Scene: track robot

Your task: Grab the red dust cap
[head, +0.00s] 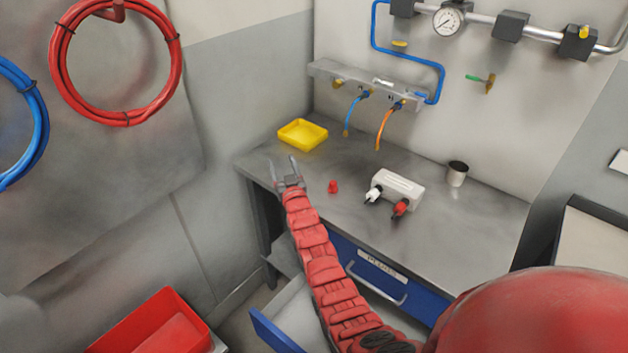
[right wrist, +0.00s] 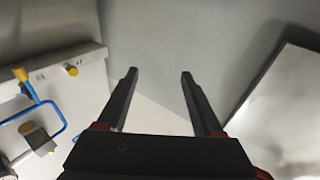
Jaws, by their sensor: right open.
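The small red dust cap (head: 333,186) sits on the grey workbench (head: 440,225), near its left part. My right gripper (head: 282,163) is just left of the cap in the head view, above the bench's left edge. Its fingers are apart with nothing between them, and they point away from the cap, toward the back wall. In the right wrist view the open fingers (right wrist: 158,73) show against the wall, and the cap is not seen there. My left gripper is not in view.
A yellow tray (head: 302,134) lies behind the gripper. A white box (head: 398,185) with a white and a red connector stands right of the cap, and a metal cup (head: 457,173) farther right. Hoses (head: 384,128) hang at the back. A drawer (head: 285,315) is open below.

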